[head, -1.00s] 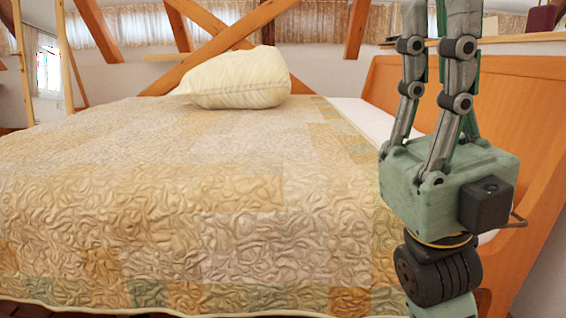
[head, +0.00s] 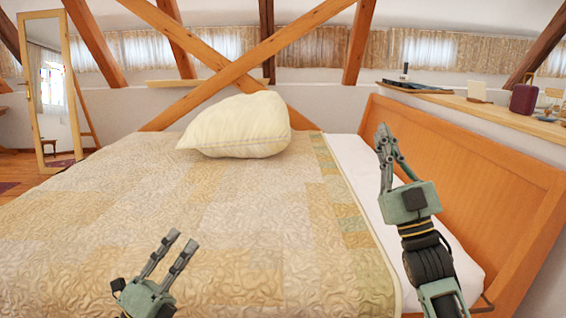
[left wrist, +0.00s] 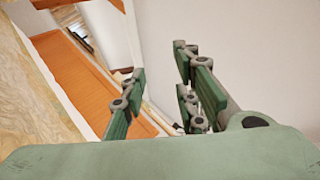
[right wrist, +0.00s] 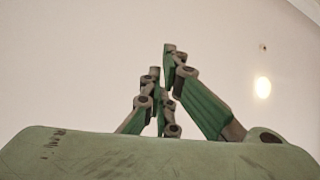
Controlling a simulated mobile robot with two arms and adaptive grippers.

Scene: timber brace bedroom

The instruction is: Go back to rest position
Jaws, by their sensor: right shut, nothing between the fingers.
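My left gripper (head: 181,239) is low in the head view, over the near part of the bed, with its two fingers apart and nothing between them. Its spread fingers also show in the left wrist view (left wrist: 158,60). My right gripper (head: 383,128) points upward at the right, in front of the wooden headboard (head: 465,165). Its fingertips are together and empty; in the right wrist view (right wrist: 168,50) they show against a plain pale surface.
The bed has a patterned quilt (head: 210,215) and a cream pillow (head: 238,125) on its far part. A shelf (head: 490,110) behind the headboard carries small objects. A standing mirror (head: 50,85) is at the far left. Wooden beams (head: 225,75) cross behind the bed.

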